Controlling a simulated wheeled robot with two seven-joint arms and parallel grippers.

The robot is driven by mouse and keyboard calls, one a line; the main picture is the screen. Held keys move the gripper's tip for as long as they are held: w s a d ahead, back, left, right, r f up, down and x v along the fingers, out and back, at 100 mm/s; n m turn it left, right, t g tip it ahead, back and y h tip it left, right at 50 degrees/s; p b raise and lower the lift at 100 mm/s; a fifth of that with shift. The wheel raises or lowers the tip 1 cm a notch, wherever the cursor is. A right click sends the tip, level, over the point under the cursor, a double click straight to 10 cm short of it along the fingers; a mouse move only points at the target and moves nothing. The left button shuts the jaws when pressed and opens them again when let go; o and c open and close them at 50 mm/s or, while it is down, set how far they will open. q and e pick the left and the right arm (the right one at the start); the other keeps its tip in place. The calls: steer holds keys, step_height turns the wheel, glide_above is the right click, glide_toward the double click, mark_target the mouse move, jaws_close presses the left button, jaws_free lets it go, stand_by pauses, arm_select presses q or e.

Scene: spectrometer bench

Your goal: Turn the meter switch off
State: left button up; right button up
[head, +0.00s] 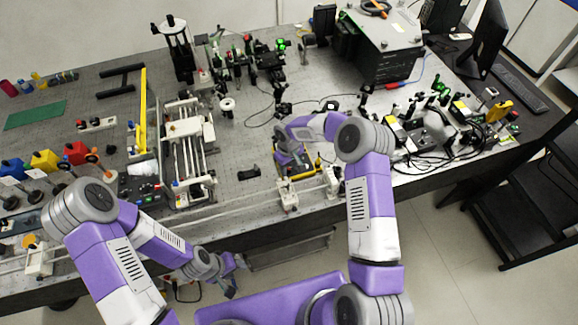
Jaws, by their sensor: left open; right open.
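I cannot make out for sure which device is the meter, and no switch position is readable at this size. My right gripper (292,163) is low over the middle of the bench, beside a small yellow-edged device (315,166). The gripper and its wrist partly cover this device, and I cannot tell whether they touch. The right jaws are open with nothing visible in them. My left gripper (236,272) hangs in front of the bench's front edge, below the top, open and empty.
The bench top (232,190) is crowded. A rail frame (185,128) stands left of my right gripper, and a small black block (248,173) lies between. A large grey box (385,45) stands at the back right. Optics and cables fill the right end. A black shelf (525,205) stands right.

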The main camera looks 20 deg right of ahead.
steer(key=shift+c, duration=0.3)
jaws_close()
steer(key=shift+w, duration=0.1)
steer(key=n+b, duration=0.2)
steer(key=n, duration=0.1)
steer(key=shift+f, duration=0.1)
steer(key=n+b, duration=0.2)
steer(key=shift+n, duration=0.4)
steer(key=n+b, duration=0.1)
steer(key=n, duration=0.2)
steer(key=shift+n, duration=0.3)
steer(key=shift+n+b, duration=0.35)
steer(key=shift+n, duration=1.85)
